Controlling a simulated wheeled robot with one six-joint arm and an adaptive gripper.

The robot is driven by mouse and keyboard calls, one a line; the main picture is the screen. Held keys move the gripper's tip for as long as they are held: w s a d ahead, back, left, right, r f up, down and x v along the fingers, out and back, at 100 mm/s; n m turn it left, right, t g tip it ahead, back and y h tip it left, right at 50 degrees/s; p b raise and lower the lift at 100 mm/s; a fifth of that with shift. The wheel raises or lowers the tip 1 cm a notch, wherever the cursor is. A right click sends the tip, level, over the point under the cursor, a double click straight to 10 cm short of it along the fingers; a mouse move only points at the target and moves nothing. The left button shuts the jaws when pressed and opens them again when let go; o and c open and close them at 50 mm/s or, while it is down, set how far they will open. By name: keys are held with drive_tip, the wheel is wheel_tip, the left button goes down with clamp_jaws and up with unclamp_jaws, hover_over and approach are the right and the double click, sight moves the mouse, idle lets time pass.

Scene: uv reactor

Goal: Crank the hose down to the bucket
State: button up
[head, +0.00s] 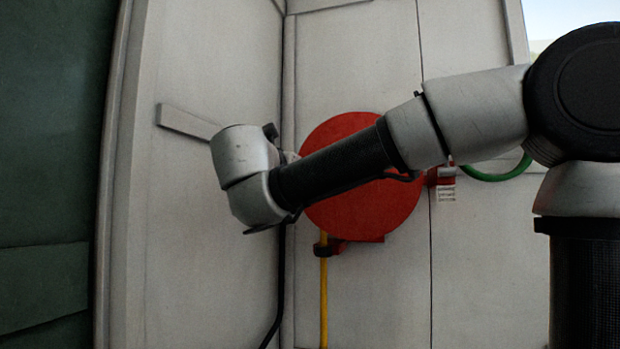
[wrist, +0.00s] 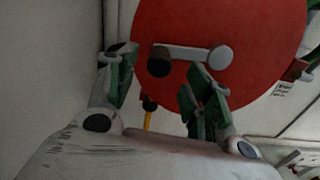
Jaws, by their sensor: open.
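The red hose reel (head: 395,208) is mounted on the pale wall and is partly covered by my arm in the head view. In the wrist view its disc (wrist: 265,40) fills the upper part. A grey crank bar (wrist: 190,53) runs left from the hub to a dark handle knob (wrist: 159,66). My gripper (wrist: 160,68) is open, its green-padded fingers on either side of the knob in the picture. I cannot tell whether the knob lies within their reach. A yellow hose (head: 323,290) hangs below the reel. No bucket is visible.
A side wall (head: 205,200) with a grey bar (head: 187,121) stands close to the left of my wrist. A black cable (head: 280,290) runs down the corner. A green hose (head: 500,174) loops right of the reel. A dark green panel (head: 45,150) is at far left.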

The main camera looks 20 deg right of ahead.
drive_tip(key=x, duration=0.7)
drive_tip(key=shift+w, duration=0.1)
clamp_jaws()
